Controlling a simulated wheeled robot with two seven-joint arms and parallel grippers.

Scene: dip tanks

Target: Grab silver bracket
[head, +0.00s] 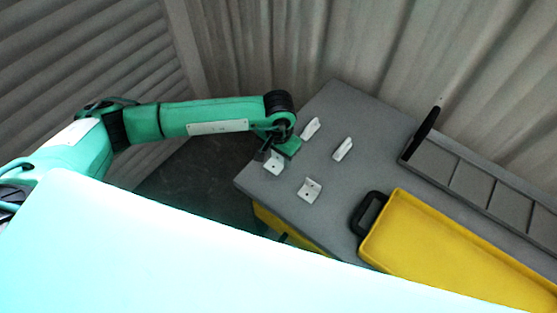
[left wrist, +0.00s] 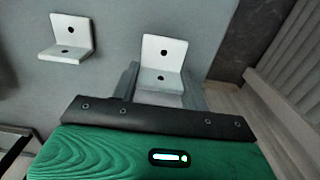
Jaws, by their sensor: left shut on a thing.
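Several silver L-shaped brackets with holes lie on a grey table (head: 321,222). My left gripper (head: 266,153) is at the table's left corner, shut on the silver bracket (head: 273,163) there. In the left wrist view this bracket (left wrist: 163,60) sits between the fingers of the left gripper (left wrist: 165,85). A second bracket (head: 309,190) lies nearer the front and also shows in the left wrist view (left wrist: 67,38). Two more brackets, one behind the gripper (head: 311,128) and one to its right (head: 343,149), stand farther back. My right gripper is not in view.
A yellow tray (head: 383,243) with a black handle (head: 367,213) is on the right part of the table. A grey divided rack (head: 470,184) runs along the back right edge, with a black upright piece (head: 424,133) at its end. Corrugated walls stand behind.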

